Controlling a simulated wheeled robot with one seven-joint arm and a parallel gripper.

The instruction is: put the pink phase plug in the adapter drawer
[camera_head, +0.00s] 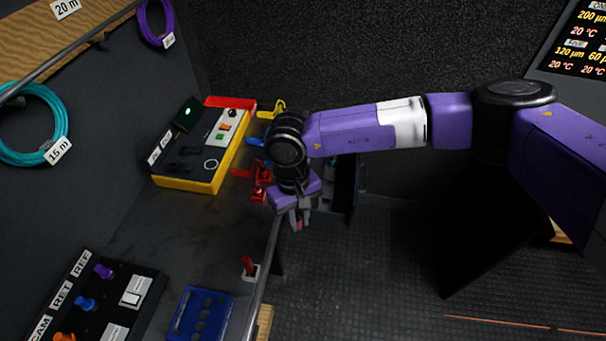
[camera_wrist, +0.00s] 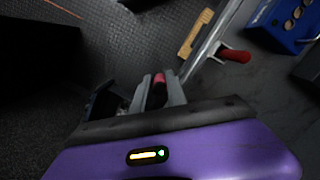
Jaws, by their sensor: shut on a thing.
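My gripper (camera_head: 298,216) hangs just past the bench's front rail, above the dark floor, with its fingers pointing down. It is shut on the pink phase plug (camera_head: 299,225), of which only a small pinkish end shows between the fingertips. In the wrist view the plug (camera_wrist: 159,78) shows as a small red-pink tip between the grey fingers (camera_wrist: 159,92). I cannot clearly make out the adapter drawer. A wooden edge (camera_head: 264,322) shows below the rail at the bottom, also in the wrist view (camera_wrist: 195,33), but I cannot tell whether it belongs to a drawer.
A red-handled piece on a white base (camera_head: 249,267) stands at the bench edge, near a blue block with round holes (camera_head: 203,315). A yellow-sided control box (camera_head: 190,182) and red clamps (camera_head: 258,180) lie behind. A dark object (camera_head: 343,185) is beside my wrist.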

